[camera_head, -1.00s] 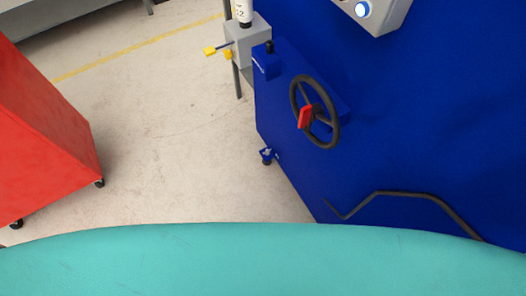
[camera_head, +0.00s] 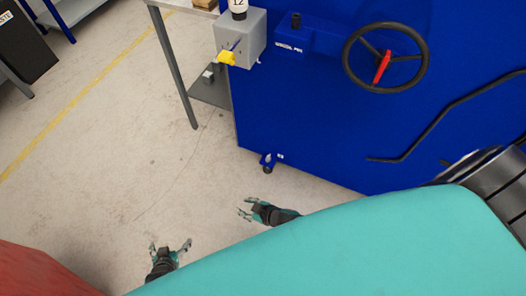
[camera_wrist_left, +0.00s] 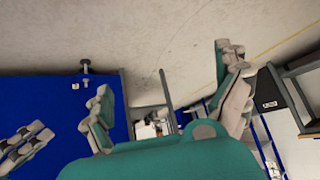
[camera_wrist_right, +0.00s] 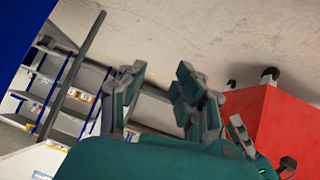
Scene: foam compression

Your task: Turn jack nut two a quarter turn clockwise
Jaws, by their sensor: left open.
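A jack foot (camera_head: 268,162) with a small white label beside it sits at the lower corner of the blue machine (camera_head: 320,130). I cannot read its number or tell its nut apart. In the left wrist view a similar jack foot (camera_wrist_left: 85,68) stands out from the machine's edge. My left gripper (camera_head: 170,246) is open and empty over the floor, below and left of the jack foot. My right gripper (camera_head: 243,208) is open and empty, closer to the jack foot but clear of it. The right wrist view also shows its fingers (camera_wrist_right: 157,88) apart.
A black handwheel (camera_head: 385,58) with a red handle and a bent dark bar (camera_head: 440,118) are on the machine. A grey box (camera_head: 240,38) with a yellow-tipped lever stands beside it. A red cabinet (camera_head: 40,275) is at lower left. The floor between is open.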

